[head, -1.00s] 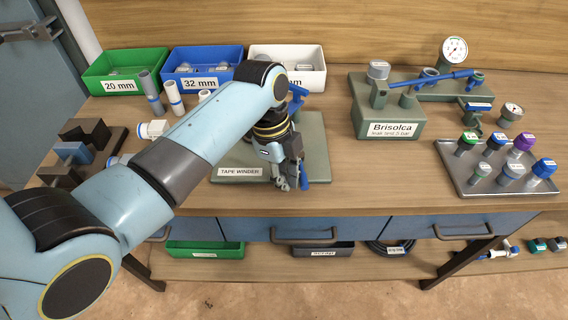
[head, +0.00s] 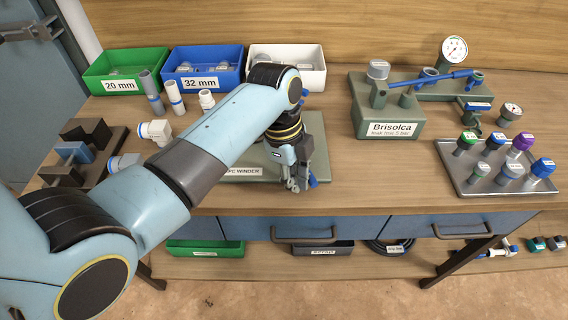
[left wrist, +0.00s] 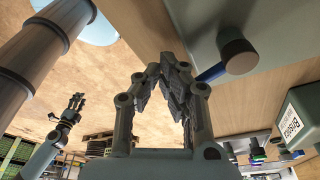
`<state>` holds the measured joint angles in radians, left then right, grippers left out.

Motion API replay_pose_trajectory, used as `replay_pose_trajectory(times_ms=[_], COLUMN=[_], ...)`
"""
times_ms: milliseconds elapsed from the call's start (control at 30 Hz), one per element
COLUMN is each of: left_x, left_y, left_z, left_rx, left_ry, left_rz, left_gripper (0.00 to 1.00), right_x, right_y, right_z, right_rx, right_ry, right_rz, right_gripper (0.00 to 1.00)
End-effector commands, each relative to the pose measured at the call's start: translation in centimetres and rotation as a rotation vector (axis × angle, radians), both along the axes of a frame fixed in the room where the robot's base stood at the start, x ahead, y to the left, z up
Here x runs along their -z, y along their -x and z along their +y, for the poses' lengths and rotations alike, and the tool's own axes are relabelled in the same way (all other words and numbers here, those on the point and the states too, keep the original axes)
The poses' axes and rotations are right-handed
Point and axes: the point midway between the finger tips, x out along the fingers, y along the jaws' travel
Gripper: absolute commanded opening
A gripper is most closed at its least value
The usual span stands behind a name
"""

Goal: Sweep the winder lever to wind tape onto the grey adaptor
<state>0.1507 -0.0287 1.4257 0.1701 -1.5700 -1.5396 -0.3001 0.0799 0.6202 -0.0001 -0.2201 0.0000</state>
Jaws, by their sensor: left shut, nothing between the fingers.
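The tape winder's grey-green base plate (head: 317,140) lies on the bench, its label partly covered by my left arm. My left gripper (head: 299,186) is shut and empty at the plate's front edge. In the left wrist view, the blue lever (left wrist: 211,73) runs beside the shut fingers (left wrist: 166,66) towards a grey-green round post (left wrist: 237,52). I cannot tell whether fingers and lever touch. My arm hides the winder's middle, and I cannot make out the grey adaptor or tape. My right gripper (left wrist: 76,101) is small in the left wrist view.
Green (head: 112,85), blue (head: 195,82) and white (head: 287,80) bins stand at the back. Loose fittings and a dark block fixture (head: 62,174) are at left. The leak test stand (head: 388,120) and a fittings tray (head: 482,187) are at right. Bench between winder and tray is clear.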

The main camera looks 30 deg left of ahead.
Motion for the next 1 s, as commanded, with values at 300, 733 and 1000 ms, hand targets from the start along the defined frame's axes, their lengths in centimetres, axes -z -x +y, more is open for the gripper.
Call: replay_pose_trajectory(times_ms=[300,733,1000], left_x=[-0.1,0.0,0.0], left_y=[-0.9,-1.1,-1.8], left_z=[-1.4,-1.6,-2.3], left_rx=[0.000,0.000,0.000], left_ry=[0.003,0.001,0.003], left_rz=[-0.001,-0.001,-0.001], left_gripper=[0.00,0.00,0.00], right_x=[-0.1,-0.1,0.1], right_y=[0.0,0.0,0.0], right_z=[0.0,0.0,0.0], right_rx=[0.000,0.000,0.000], right_ry=[0.000,0.000,-0.001], right_rz=[0.000,0.000,0.000], right_gripper=[0.37,0.37,0.37])
